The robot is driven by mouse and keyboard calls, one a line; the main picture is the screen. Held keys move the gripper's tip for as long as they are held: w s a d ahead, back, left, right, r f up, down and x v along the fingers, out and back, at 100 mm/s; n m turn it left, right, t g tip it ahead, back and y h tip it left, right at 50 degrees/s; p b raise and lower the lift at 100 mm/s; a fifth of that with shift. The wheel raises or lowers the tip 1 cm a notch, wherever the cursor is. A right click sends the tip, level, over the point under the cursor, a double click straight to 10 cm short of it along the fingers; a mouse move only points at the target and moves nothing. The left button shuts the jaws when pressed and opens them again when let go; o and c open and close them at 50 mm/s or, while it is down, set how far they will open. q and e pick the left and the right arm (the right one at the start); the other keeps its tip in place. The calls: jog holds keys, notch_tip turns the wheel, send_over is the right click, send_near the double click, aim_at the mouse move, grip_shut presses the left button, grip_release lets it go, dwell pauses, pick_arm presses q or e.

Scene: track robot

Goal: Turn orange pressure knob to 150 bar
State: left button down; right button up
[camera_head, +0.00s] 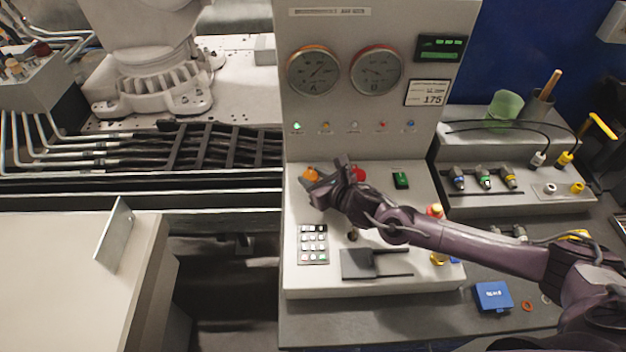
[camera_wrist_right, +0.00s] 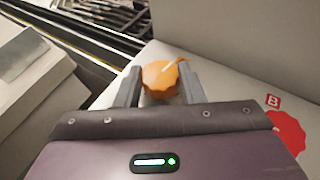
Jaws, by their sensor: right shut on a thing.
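The orange pressure knob (camera_head: 310,174) sits at the upper left of the sloped control panel, partly hidden by my right gripper in the head view. In the right wrist view the orange knob (camera_wrist_right: 160,78) lies between the two fingers, with a pale pointer line toward its upper right. My right gripper (camera_head: 312,184) is shut on it, and its fingers also show in the wrist view (camera_wrist_right: 164,86). Gauge A (camera_head: 313,70) has an orange rim; gauge B (camera_head: 376,70) has a red rim. Their scales are too small to read surely. My left gripper is out of view.
A red knob (camera_wrist_right: 287,131) marked B is close to the right of my gripper. A green switch (camera_head: 401,180), a keypad (camera_head: 313,243) and a label reading 175 (camera_head: 427,93) are on the console. A blue box (camera_head: 493,296) lies at the front right.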

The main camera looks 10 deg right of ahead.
jog(key=shift+w+d+f+n+y+b, duration=0.1)
jog(key=shift+d+f+n+y+b, duration=0.05)
jog(key=shift+n+y+b, duration=0.25)
jog(key=shift+n+g+y, duration=0.3)
jog(key=shift+g, duration=0.1)
jog(key=o, duration=1)
